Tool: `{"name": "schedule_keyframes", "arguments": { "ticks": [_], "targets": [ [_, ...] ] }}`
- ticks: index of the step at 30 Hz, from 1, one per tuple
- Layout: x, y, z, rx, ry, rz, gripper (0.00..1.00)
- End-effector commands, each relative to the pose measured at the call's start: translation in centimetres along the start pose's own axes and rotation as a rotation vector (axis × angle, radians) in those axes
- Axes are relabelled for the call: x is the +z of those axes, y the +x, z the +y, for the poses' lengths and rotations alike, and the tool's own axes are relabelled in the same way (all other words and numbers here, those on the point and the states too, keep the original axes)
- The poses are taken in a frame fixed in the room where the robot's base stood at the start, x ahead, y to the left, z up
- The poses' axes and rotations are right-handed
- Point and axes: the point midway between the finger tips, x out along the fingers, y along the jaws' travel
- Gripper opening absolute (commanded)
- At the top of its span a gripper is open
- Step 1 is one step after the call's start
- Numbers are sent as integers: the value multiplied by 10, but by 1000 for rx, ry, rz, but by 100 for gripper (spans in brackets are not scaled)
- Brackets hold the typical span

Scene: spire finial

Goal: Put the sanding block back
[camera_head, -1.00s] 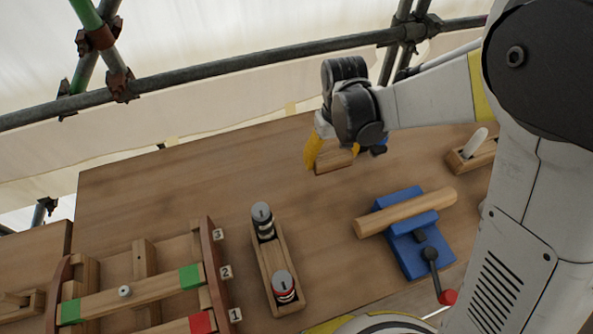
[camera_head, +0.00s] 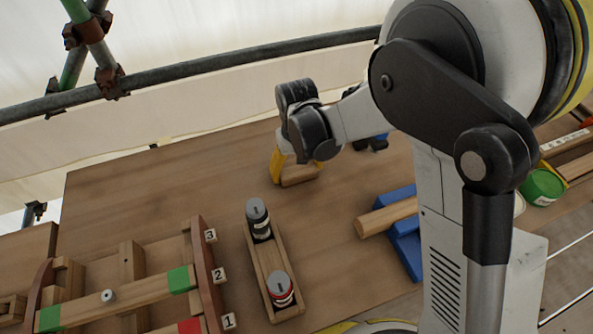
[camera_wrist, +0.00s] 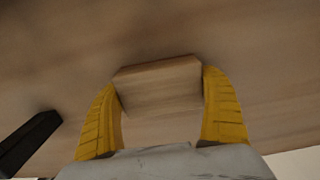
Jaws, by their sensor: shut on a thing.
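The sanding block (camera_wrist: 158,88) is a pale wooden block in the wrist view, held between the two yellow fingers of my gripper (camera_wrist: 162,100). In the head view my gripper (camera_head: 295,172) is at the back middle of the workbench (camera_head: 150,190), with the block (camera_head: 299,176) showing below and right of the near finger. I cannot tell whether the block touches the bench top or is a little above it. No marked place for the block can be made out.
A narrow wooden tray (camera_head: 264,262) holds two cans. A blue vise (camera_head: 402,232) with a wooden rod (camera_head: 386,216) lies to its right, partly behind my arm. A slotted rack (camera_head: 203,270) numbered 1 to 3 is at front left. The bench's back left is clear.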

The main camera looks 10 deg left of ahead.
Motion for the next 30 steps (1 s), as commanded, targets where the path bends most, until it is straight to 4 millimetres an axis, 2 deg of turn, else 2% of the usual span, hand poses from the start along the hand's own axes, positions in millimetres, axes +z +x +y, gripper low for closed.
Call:
{"name": "schedule_keyframes", "arguments": {
  "ticks": [4, 5, 6, 14, 17, 30],
  "targets": [
    [0, 4, 0, 0, 0, 0, 49],
    [0, 4, 0, 0, 0, 0, 90],
    [0, 3, 0, 0, 0, 0, 100],
    [0, 1, 0, 0, 0, 0, 100],
    [0, -8, 0, 0, 0, 0, 100],
    [0, -100, 0, 0, 0, -1, 100]
  ]
}}
